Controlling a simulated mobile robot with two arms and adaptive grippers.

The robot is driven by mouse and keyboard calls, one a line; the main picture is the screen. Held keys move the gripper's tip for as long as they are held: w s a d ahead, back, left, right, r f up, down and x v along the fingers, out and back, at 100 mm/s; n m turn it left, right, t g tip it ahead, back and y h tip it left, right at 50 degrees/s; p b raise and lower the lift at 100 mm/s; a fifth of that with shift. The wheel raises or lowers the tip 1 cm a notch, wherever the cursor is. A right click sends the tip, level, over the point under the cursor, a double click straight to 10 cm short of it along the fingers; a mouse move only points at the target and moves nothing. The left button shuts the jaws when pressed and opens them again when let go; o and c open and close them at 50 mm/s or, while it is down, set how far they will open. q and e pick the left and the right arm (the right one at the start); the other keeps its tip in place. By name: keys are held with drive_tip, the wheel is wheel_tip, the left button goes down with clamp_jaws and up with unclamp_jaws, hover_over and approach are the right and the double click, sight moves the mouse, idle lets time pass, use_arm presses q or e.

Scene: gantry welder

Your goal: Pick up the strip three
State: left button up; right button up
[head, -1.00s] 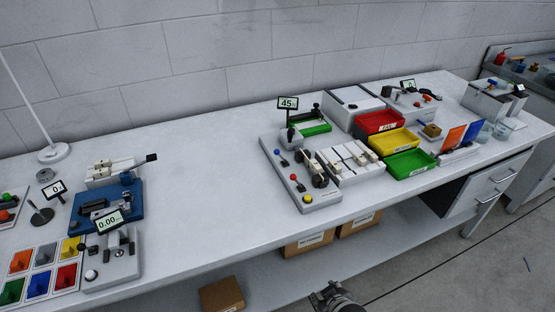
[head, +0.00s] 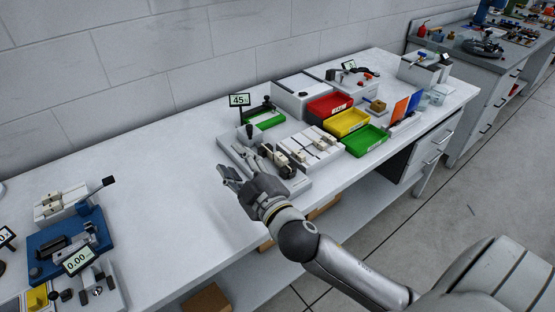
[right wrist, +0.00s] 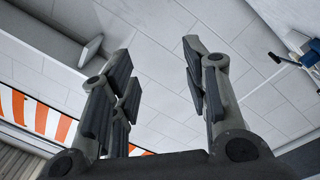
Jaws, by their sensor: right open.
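A white slotted rack (head: 322,147) stands on the bench, with narrow light pieces lying across it. I cannot tell which of these, if any, is strip three. My right gripper (head: 240,172) is in front of and above the grey welder base, left of the rack, and hides much of that base. In the right wrist view its two fingers (right wrist: 158,62) are spread with nothing between them, against wall and ceiling surfaces. No strip shows in that view. My left gripper is not in view.
Red (head: 330,105), yellow (head: 346,122) and green (head: 366,140) bins stand right of the rack. A display reading 45 (head: 240,100) stands behind the welder base. A blue fixture (head: 65,245) is at the left. The bench middle (head: 165,190) is clear.

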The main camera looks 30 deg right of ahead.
drive_tip(key=w+a+r+n+y, duration=0.2)
drive_tip(key=a+r+n+y, duration=0.7)
drive_tip(key=n+y, duration=0.3)
drive_tip(key=n+g+h, duration=1.2)
drive_tip(key=n+g, duration=0.2)
drive_tip(key=n, duration=0.1)
approach(281, 156)
drive_tip(key=x, duration=0.3)
drive_tip(key=p+x, duration=0.1)
drive_tip(key=shift+d+f, duration=0.3)
drive_tip(key=shift+f, duration=0.05)
drive_tip(key=shift+a+p+x, duration=0.15)
drive_tip(key=shift+p+x, duration=0.35)
drive_tip(key=shift+x, duration=1)
drive_tip(key=shift+a+p+x, duration=0.15)
drive_tip(key=shift+p+x, duration=0.3)
drive_tip(key=shift+x, duration=1)
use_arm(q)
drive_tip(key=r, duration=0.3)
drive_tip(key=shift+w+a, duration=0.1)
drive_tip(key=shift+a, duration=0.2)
use_arm(e)
drive_tip(key=shift+w+r, duration=0.1)
drive_tip(key=c, duration=0.9)
